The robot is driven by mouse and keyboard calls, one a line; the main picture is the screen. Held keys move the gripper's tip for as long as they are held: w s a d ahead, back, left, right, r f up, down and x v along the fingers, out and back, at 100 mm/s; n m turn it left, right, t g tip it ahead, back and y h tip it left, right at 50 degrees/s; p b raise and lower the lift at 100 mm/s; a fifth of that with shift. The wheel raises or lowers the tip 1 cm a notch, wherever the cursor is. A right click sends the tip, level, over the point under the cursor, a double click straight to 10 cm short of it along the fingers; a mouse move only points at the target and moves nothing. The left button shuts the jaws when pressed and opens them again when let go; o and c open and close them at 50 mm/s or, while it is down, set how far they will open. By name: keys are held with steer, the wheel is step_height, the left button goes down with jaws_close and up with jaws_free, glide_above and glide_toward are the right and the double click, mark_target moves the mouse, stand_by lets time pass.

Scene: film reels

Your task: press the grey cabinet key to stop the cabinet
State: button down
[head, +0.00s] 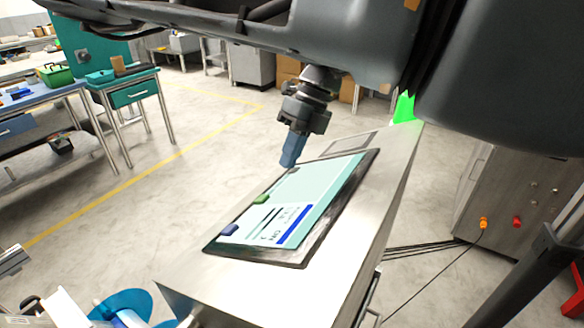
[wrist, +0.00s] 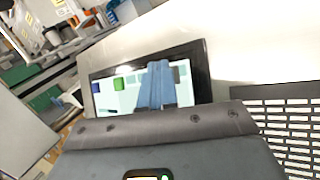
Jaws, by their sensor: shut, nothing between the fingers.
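A dark-framed touch panel (head: 275,215) with a pale teal screen lies on the sloped top of a steel cabinet (head: 205,280). Along its left edge sit a purple-blue key (head: 229,230) and a green key (head: 260,198). A small grey patch, apparently the grey key (head: 293,170), shows farther up that edge, by my fingertips. My gripper (head: 289,160) has its blue fingers shut and empty, pointing down over this end of the panel. Contact cannot be told. In the wrist view the fingers (wrist: 158,86) cover part of the screen, right of the green key (wrist: 119,84); the grey key is not clearly visible there.
A bright green light (head: 404,107) stands at the cabinet's far end. Blue reels (head: 122,306) sit low at left. A cabinet with orange and red buttons (head: 516,221) stands right. Open floor lies left.

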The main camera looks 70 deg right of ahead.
steer(key=shift+w+d+r, duration=0.1)
steer(key=shift+w+r, duration=0.35)
steer(key=shift+r, duration=0.3)
steer(key=r, duration=0.1)
steer(key=w+r, duration=0.1)
steer(key=r, duration=0.1)
steer(key=w+r, duration=0.1)
steer(key=shift+w+d+r+p, duration=0.2)
steer(key=shift+d+p, duration=0.1)
steer(key=shift+p, duration=0.1)
steer(key=shift+a, duration=0.1)
stand_by(0.8)
